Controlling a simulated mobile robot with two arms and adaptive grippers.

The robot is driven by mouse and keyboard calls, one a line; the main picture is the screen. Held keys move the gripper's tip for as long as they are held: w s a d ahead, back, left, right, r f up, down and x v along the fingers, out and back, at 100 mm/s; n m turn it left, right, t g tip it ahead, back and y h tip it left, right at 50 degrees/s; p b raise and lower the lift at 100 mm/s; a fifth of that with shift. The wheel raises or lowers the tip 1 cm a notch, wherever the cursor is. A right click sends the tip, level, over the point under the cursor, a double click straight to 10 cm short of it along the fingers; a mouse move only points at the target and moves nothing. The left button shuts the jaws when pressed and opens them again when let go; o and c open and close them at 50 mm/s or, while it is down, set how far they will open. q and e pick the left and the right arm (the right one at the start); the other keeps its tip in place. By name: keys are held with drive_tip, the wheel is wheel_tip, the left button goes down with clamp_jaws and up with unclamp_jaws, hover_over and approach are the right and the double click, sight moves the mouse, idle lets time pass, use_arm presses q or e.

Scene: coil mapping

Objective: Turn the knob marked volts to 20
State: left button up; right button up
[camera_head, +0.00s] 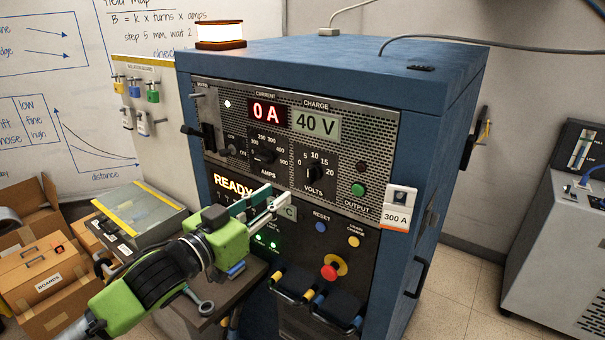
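The volts knob (316,172) is a black knob on the grey front panel of a blue cabinet, with marks from 0 to 20 around it. I cannot tell for sure which mark its pointer meets. The charge display (317,123) above it reads 40 V. My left gripper (278,193) is in front of the panel, below and left of the volts knob and apart from it. Its two fingers are spread with a gap between them, and nothing shows in the gap. The gripper partly hides the lower panel. My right gripper is not in view.
The amps knob (264,157) is left of the volts knob, under a current display (267,113) reading 0 A. A green output button (358,190) is to the right. A red stop button (329,272) and black cable loops project lower down. A grey case (165,212) stands at left.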

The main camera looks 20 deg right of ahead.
sight(308, 173)
use_arm(q)
drive_tip(key=p+x, duration=0.3)
drive_tip(key=x, duration=0.8)
drive_tip(key=shift+d+r, duration=0.1)
drive_tip(key=shift+d, duration=0.05)
clamp_jaws()
